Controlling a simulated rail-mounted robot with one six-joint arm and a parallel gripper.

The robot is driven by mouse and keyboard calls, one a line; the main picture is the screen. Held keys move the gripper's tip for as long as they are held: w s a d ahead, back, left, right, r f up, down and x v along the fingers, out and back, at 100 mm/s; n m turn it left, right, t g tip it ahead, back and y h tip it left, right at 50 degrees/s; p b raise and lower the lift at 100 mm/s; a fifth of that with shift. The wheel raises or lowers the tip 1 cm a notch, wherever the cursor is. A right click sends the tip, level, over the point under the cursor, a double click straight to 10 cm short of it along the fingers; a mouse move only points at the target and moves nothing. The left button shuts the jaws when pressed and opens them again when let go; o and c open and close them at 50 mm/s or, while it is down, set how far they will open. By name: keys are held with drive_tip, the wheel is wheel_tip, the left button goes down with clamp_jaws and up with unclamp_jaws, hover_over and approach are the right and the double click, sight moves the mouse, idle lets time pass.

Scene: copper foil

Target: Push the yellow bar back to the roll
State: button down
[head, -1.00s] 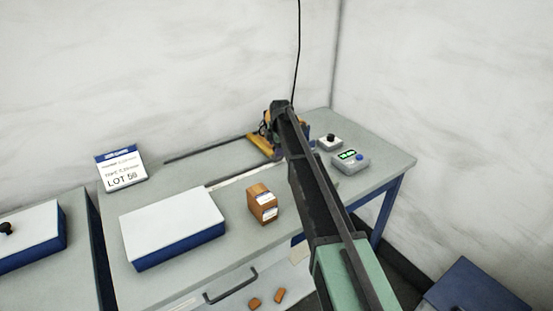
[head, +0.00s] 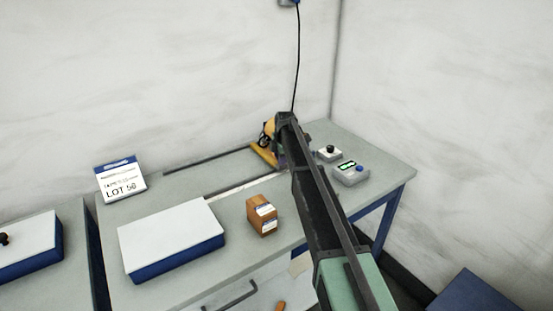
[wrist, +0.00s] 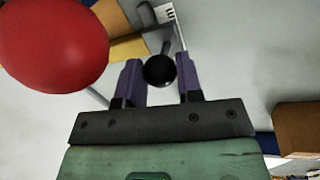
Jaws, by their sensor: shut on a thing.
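The yellow bar (head: 263,155) lies on the bench at the back, just left of my arm's end. Part of it also shows in the wrist view (wrist: 128,48), beyond the fingers. My gripper (wrist: 160,82) has its two purple fingers on either side of a round black knob (wrist: 158,70) and is shut on it. In the head view my arm hides the gripper and the knob. Yellow-orange parts (head: 268,128) stand behind the bar; the roll itself cannot be made out clearly.
A large red ball-shaped thing (wrist: 52,42) is close by in the wrist view. A grey box with a green display (head: 350,173) and a small black-knobbed box (head: 328,154) stand right of my arm. A brown block (head: 262,215) and a white-topped box (head: 172,237) stand nearer the front.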

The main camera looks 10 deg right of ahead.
drive_tip(key=shift+w+d, duration=0.35)
drive_tip(key=shift+d, duration=0.4)
drive_tip(key=c, duration=0.8)
unclamp_jaws()
drive_tip(key=shift+d, duration=0.15)
wheel_tip(320, 180, up, 11)
drive_tip(key=s+p, duration=0.2)
drive_tip(key=p, duration=0.9)
drive_tip(key=s+a+m, duration=0.1)
drive_tip(key=s+m, duration=0.5)
drive_tip(key=s, duration=0.9)
drive_tip(key=s+a+m+g, duration=0.1)
drive_tip(key=s+m, duration=0.6)
drive_tip(key=s, duration=0.8)
drive_tip(key=s+a+m+g, duration=0.1)
drive_tip(key=s+m, duration=0.6)
drive_tip(key=s, duration=0.8)
drive_tip(key=shift+s+a+f, duration=0.1)
drive_tip(key=shift+a+f, duration=0.25)
